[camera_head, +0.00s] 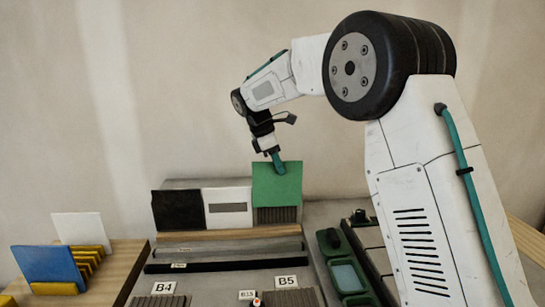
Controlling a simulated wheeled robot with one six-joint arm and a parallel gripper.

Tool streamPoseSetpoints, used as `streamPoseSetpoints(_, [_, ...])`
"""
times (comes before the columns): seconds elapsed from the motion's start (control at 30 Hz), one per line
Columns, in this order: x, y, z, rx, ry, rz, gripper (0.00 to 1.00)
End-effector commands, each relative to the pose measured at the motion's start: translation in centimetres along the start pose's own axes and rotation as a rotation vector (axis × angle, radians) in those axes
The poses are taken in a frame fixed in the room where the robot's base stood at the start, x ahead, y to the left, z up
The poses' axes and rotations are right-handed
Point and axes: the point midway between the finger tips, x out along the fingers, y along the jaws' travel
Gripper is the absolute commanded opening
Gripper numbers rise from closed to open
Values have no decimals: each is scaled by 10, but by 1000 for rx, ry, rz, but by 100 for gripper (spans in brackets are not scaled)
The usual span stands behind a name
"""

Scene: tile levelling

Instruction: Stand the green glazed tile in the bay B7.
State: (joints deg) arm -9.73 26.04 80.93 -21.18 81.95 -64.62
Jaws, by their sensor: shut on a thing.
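The green glazed tile (278,185) stands upright at the right end of a row at the back of the bench. My gripper (278,166) reaches down from above to its upper edge and is shut on it. Only one teal finger shows clearly; the other is hidden. A dark ribbed strip (278,214) shows at the tile's lower part; I cannot tell whether the tile rests in a bay or hangs just above. No label reading B7 can be made out.
A black tile (178,210) and a white tile with a grey patch (228,208) stand left of it. Labels B4 (163,288) and B5 (286,282) mark front bays. A blue tile (48,267) and a white one (82,231) stand in a yellow rack (88,264). A green case (343,268) lies right.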

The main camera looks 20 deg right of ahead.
Motion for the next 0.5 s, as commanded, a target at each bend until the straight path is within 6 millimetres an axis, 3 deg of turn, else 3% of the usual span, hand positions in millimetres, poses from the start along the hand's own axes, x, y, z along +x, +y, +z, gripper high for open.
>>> streamPoseSetpoints(0.17, [3,0,0,2,0,0,0])
streamPoseSetpoints(0.5, [33,1,-7,5,-1,-4,0])
